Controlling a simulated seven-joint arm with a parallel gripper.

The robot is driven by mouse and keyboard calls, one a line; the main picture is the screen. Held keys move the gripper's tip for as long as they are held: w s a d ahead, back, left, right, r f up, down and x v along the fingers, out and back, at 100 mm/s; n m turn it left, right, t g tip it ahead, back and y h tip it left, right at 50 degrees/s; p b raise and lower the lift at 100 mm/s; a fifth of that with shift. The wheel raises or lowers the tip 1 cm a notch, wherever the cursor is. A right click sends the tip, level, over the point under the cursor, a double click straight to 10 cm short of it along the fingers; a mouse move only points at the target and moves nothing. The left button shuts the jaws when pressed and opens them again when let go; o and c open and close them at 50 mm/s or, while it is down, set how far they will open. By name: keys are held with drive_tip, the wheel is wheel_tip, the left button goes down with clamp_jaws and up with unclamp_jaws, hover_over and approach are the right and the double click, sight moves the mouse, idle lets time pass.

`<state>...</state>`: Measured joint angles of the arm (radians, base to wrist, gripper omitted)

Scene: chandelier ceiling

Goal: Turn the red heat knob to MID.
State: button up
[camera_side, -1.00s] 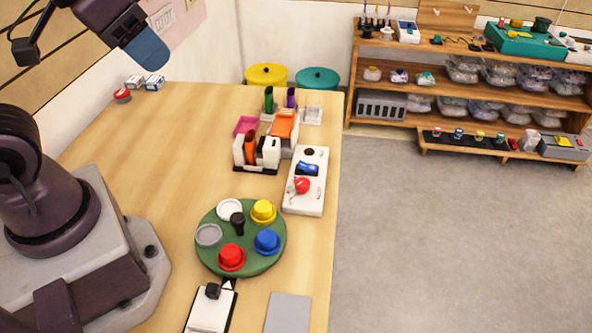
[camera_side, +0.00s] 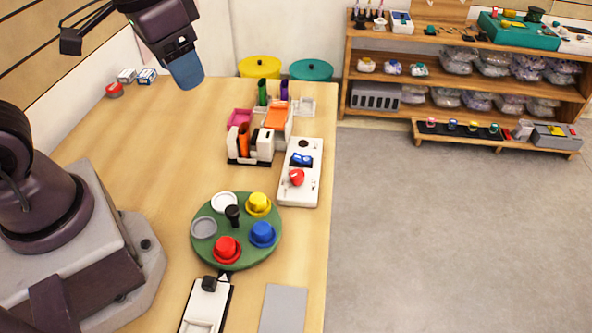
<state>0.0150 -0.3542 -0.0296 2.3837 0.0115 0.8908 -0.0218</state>
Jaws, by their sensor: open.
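The white control box (camera_side: 300,192) lies on the right part of the table. A round red knob (camera_side: 296,177) sits on its near half, with a blue part (camera_side: 301,160) and a dark round part farther up the box. Any MID marking is too small to read. My gripper (camera_side: 187,72), with a blue end, hangs high at the upper left, well apart from the box. It is open and I see nothing in it.
A green round board (camera_side: 238,259) with red, blue, yellow and white pieces stands in front of the box. An organizer (camera_side: 250,158) with upright items stands just left of the box's far end. The table's left middle is clear.

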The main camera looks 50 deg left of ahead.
sight(296, 175)
drive_tip(key=shift+w+d+f+n+g, duration=0.65)
drive_tip(key=shift+w+d+f+n, duration=0.6)
drive_tip(key=shift+w+f, duration=2.7)
drive_tip(key=shift+w+d+f+n+g, duration=0.65)
drive_tip(key=shift+w+d+f+n, duration=0.55)
drive_tip(key=shift+w+f, duration=2.7)
drive_tip(key=f, duration=1.1)
drive_tip(key=shift+w+a+f, duration=0.1)
drive_tip(key=shift+w+f, duration=0.1)
drive_tip(key=shift+f, duration=0.05)
drive_tip(key=c, duration=0.9)
